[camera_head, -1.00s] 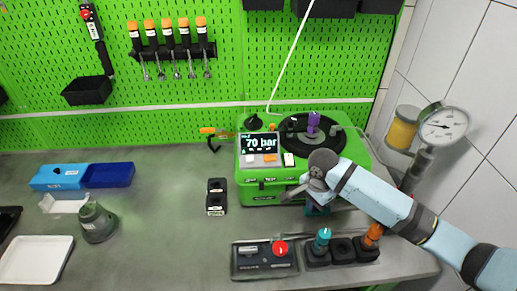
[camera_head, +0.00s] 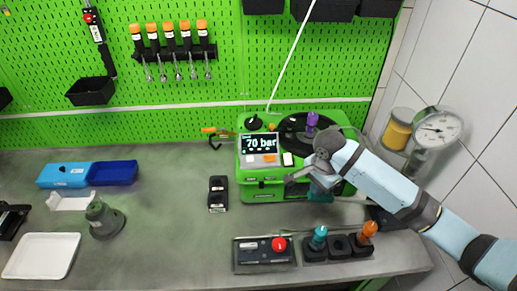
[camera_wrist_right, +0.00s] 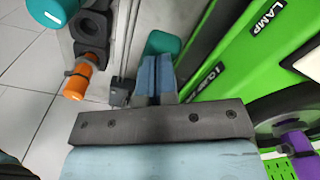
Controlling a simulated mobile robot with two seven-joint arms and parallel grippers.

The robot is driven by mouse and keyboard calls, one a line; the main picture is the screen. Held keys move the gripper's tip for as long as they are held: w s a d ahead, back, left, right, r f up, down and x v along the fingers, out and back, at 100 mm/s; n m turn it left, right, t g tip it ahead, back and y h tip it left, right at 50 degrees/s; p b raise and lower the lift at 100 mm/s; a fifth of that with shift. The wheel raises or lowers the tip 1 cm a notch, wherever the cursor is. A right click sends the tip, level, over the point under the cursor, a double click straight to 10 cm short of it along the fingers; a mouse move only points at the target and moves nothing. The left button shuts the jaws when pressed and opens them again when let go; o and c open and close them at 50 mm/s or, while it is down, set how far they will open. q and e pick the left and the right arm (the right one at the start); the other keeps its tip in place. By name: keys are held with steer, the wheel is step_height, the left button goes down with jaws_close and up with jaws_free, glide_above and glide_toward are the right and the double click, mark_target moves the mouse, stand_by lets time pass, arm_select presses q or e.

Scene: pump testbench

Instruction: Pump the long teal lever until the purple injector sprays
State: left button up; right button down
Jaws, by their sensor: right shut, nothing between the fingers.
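The purple injector (camera_head: 311,120) stands upright on the black round top of the green pump tester (camera_head: 265,190), whose display (camera_head: 259,143) reads 70 bar. No spray shows at it. The injector is also at the lower right of the wrist view (camera_wrist_right: 297,143). The teal lever end (camera_head: 320,194) shows low in front of the tester, partly hidden by my right gripper (camera_head: 289,181). My right gripper is shut and empty, above the lever end; I cannot tell whether they touch. In the wrist view its closed fingers (camera_wrist_right: 155,80) have a teal part (camera_wrist_right: 162,43) just beyond them. My left gripper is out of view.
A black holder with teal (camera_head: 318,236) and orange (camera_head: 368,230) pieces stands in front. A black box with a red button (camera_head: 279,244) is beside it. A pressure gauge (camera_head: 437,127) stands at the right; its reading is too small to tell.

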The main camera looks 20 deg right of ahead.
mark_target(313, 199)
steer(key=shift+f, duration=3.55)
steer(key=shift+r, duration=3.6)
steer(key=shift+f, duration=0.1)
steer(key=shift+w+a+f, duration=0.1)
steer(key=shift+a+f, duration=0.1)
steer(key=shift+f, duration=1.15)
steer(key=shift+a+f, duration=0.15)
steer(key=shift+f, duration=1.2)
steer(key=shift+d+r, duration=0.2)
steer(key=shift+r, duration=1.25)
steer(key=shift+d+r, duration=0.15)
steer(key=shift+r, duration=1.35)
